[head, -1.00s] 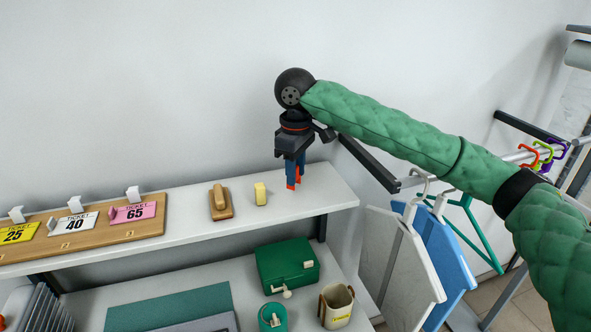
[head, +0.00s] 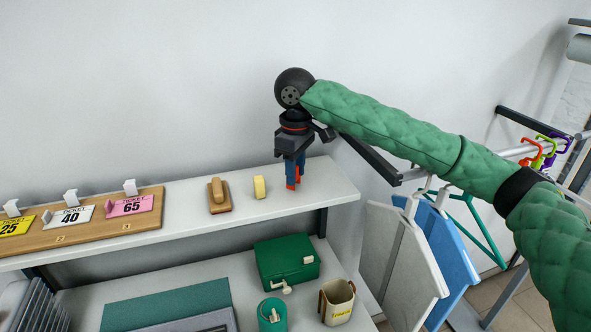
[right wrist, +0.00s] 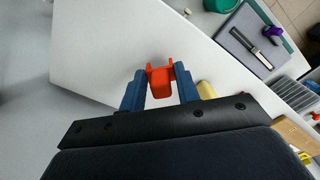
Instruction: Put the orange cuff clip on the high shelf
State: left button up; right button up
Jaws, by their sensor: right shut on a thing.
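My right gripper (head: 293,176) is upright over the right end of the high shelf (head: 327,195), pointing down. Its blue fingers are shut on the orange cuff clip (head: 291,182). In the right wrist view the clip (right wrist: 160,81) sits between the two blue fingertips of the gripper (right wrist: 160,88), over the white shelf top (right wrist: 95,50). The clip is at or just above the shelf surface; I cannot tell if it touches. My left gripper is not in view.
Left of the clip are a yellow block (head: 260,187) and a wooden-handled brush (head: 219,195). A ticket board (head: 80,228) fills the shelf's left part. A green box (head: 287,262) and a cream mug (head: 337,301) stand below. Hangers with boards (head: 405,255) hang at right.

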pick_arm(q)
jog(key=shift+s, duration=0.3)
